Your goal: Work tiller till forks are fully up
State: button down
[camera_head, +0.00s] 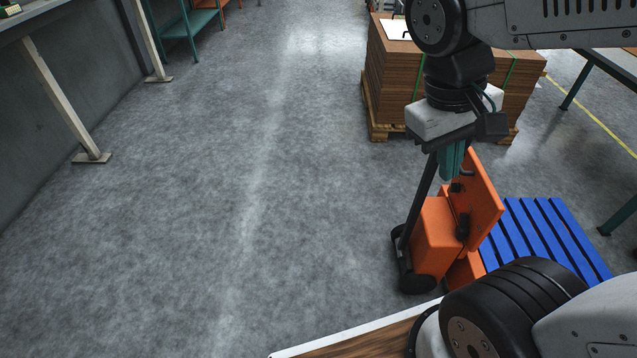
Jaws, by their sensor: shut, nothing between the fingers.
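The orange pallet truck (432,236) stands on the floor at right of centre, with small black wheels at its base. Its black tiller (419,207) rises from the low left side and leans up to the right, and its top end is hidden behind my gripper. My gripper (452,177) has teal fingers that point down and are shut with nothing between them. In the picture it overlaps the tiller's upper end; I cannot tell whether they touch. A blue slatted pallet (550,229) lies right of the truck. The forks are not visible, so their height cannot be told.
A strapped stack of brown cardboard (390,70) sits on a wooden pallet behind the gripper. A green-legged table (578,85) stands at far right, and a bench leg (62,95) at left. A wooden board (370,343) is in front. The left and middle floor is clear.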

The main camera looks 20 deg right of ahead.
jog(key=w+a+f+n+t+h, duration=0.1)
jog(key=w+f+n+h, duration=0.2)
jog(key=w+f+h, duration=0.55)
jog(key=w+f+n+t+h, duration=0.1)
jog(key=w+f+n+h, duration=0.4)
jog(key=w, duration=0.7)
jog(key=w+a+f+n+t+y, duration=0.2)
jog(key=a+f+n+t, duration=0.4)
jog(key=f, duration=0.6)
jog(key=w+a+f+n+t+y, duration=0.2)
jog(key=a+f+n+t+y, duration=0.3)
jog(key=a+f+t, duration=0.5)
notch_tip(320, 180, down, 3)
jog(key=shift+w+a+r+n+t, duration=0.2)
jog(key=shift+w+n+t, duration=0.1)
jog(key=shift+n, duration=0.3)
